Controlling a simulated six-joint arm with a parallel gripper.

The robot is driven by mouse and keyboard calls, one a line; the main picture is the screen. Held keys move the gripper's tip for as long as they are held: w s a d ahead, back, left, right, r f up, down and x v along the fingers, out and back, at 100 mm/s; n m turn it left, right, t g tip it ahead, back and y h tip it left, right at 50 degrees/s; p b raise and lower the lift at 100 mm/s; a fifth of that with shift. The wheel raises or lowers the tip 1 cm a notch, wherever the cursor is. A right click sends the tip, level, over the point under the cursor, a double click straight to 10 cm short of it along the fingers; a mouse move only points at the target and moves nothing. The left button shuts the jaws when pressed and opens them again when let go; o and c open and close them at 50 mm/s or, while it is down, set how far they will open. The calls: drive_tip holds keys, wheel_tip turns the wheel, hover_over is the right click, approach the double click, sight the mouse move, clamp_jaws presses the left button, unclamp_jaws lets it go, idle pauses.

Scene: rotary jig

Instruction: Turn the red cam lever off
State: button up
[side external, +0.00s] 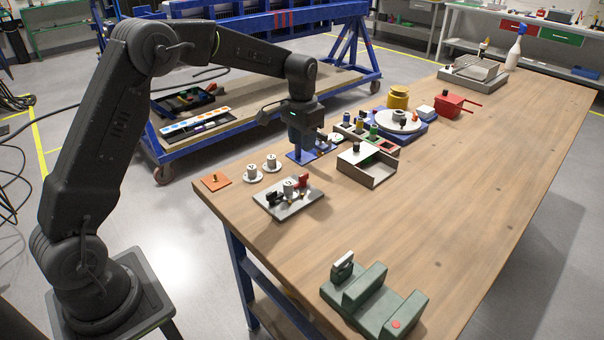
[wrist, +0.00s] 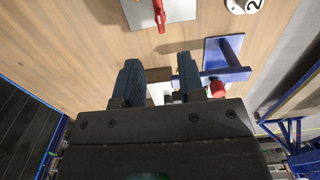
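The red cam lever (side external: 302,182) stands on a grey plate (side external: 283,208), beside a pale cylinder and a black clamp-like part. In the wrist view the lever (wrist: 159,14) shows at the top edge, cut off by the frame, on the pale plate (wrist: 178,12). My gripper (side external: 309,140) hangs above the table, behind and apart from the lever in the side view. In the wrist view my gripper (wrist: 159,78) has its two dark fingers well apart, with no object clearly held between them. The lever's full outline is small in the side view.
A blue stand (side external: 301,156) is close beside my gripper. Numbered cylinders on white discs (side external: 252,174) and an orange plate (side external: 216,182) lie left. An open box (side external: 368,171) and blue-based turntable (side external: 400,122) lie right. A green fixture (side external: 372,300) stands in front; table between is clear.

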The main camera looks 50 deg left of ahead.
sight(302, 175)
wheel_tip(302, 175, down, 11)
drive_tip(key=shift+r, duration=0.15)
drive_tip(key=shift+c, duration=0.4)
clamp_jaws()
